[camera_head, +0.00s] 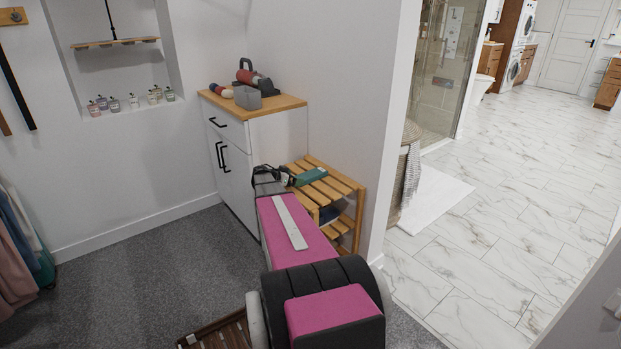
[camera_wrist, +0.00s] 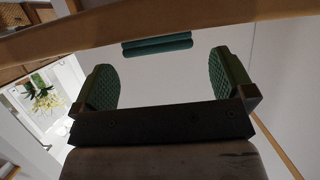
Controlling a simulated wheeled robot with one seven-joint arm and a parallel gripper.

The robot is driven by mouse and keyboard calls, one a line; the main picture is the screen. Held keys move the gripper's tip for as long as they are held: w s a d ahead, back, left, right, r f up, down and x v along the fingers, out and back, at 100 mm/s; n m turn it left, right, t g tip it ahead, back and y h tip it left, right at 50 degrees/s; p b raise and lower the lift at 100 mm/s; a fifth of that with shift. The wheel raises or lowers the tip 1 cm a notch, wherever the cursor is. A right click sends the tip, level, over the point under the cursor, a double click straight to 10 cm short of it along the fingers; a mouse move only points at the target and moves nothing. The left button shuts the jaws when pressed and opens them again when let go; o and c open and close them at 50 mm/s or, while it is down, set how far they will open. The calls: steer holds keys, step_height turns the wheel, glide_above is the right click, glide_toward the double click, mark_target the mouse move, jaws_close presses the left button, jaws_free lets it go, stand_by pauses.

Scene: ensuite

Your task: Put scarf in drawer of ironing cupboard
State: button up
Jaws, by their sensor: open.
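The ironing cupboard (camera_head: 230,170) is white with a wooden top, and its upper drawer (camera_head: 226,122) with a black handle is shut. My gripper (camera_head: 283,174) is beside the cupboard's right side, at the left edge of the slatted wooden rack (camera_head: 328,186). In the wrist view my gripper (camera_wrist: 163,64) is open, with green-padded fingers wide apart. A green folded or rolled thing (camera_head: 311,176) lies on the rack just right of the gripper. A similar green thing (camera_wrist: 157,46) shows ahead between the fingers. I cannot tell for sure whether it is the scarf.
On the cupboard top are a red-and-white roll (camera_head: 221,90), a grey box (camera_head: 247,98) and a dark-handled object (camera_head: 250,75). A dark blue item (camera_head: 333,210) is on the rack's lower shelf. A wall edge (camera_head: 393,130) stands right of the rack. Grey carpet is open at left.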

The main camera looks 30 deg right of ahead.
mark_target(306, 176)
steer(key=x, duration=0.4)
steer(key=shift+d, duration=0.2)
steer(key=c, duration=1)
steer(key=shift+c, duration=0.2)
steer(key=shift+r, duration=0.6)
steer(key=r, duration=0.1)
steer(key=a+r, duration=0.1)
steer(key=r, duration=0.1)
steer(key=shift+w+r, duration=0.1)
steer(key=shift+r, duration=0.1)
steer(key=w+a+r+n+t+y, duration=0.3)
steer(key=w+a+r+n+t, duration=0.15)
steer(key=a+r, duration=0.85)
steer(key=w+a+r+n+t+y, duration=0.3)
steer(key=a+r+n+t, duration=0.5)
steer(key=a, duration=0.9)
steer(key=s+a+r+n+y, duration=0.2)
steer(key=a+r+n+y, duration=0.2)
steer(key=a+r, duration=0.9)
step_height(306, 176, up, 4)
steer(key=y, duration=0.3)
steer(key=shift+a+r+n+y, duration=0.25)
steer(key=shift+n+y, duration=0.05)
steer(key=shift+n, duration=0.05)
